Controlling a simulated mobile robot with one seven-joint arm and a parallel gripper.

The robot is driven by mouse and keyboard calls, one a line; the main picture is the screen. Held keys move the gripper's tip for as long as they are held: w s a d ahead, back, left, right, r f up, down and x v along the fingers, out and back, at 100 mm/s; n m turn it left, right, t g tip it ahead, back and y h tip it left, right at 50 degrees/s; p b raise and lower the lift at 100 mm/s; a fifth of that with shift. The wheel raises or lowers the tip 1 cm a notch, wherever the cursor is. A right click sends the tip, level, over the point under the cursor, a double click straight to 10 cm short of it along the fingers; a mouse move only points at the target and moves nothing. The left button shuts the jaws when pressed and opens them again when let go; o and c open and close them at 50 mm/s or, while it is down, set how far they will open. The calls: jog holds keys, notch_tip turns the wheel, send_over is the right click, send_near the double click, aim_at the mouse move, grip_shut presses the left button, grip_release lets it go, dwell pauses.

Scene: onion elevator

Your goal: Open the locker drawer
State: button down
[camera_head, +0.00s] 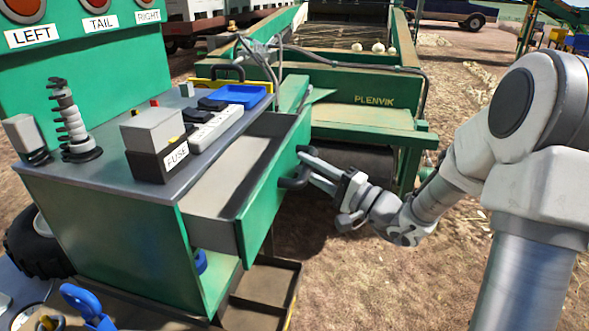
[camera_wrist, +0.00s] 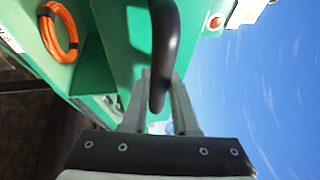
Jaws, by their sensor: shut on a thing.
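The locker drawer (camera_head: 240,205) has a green front and grey inner walls. It stands pulled out from the right side of the green locker (camera_head: 110,245), and its empty-looking inside shows. A black handle (camera_head: 288,183) sits on its front. My gripper (camera_head: 306,168) is at the handle, with its fingers around it. In the wrist view, my gripper (camera_wrist: 160,98) has one finger on each side of the dark handle bar (camera_wrist: 166,40). The gripper is shut on the handle. The exact contact is partly hidden.
A fuse box (camera_head: 160,145), a power strip (camera_head: 212,128) and a blue tray (camera_head: 240,95) lie on the locker top. The green PLENVIK machine (camera_head: 370,85) stands behind the drawer. An orange cable coil (camera_wrist: 58,32) shows in the wrist view. Bare dirt lies right of the drawer.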

jog(key=s+d+b, duration=0.1)
jog(key=s+d, duration=0.1)
jog(key=d, duration=0.5)
jog(key=s+d+b, duration=0.1)
jog(key=s+d, duration=0.2)
jog(key=d, duration=0.4)
jog(key=c, duration=0.7)
grip_release()
jog(key=p+v, duration=0.1)
jog(key=v, duration=1.6)
jog(key=shift+s+f, duration=0.1)
jog(key=shift+s, duration=0.05)
jog(key=shift+d, duration=0.1)
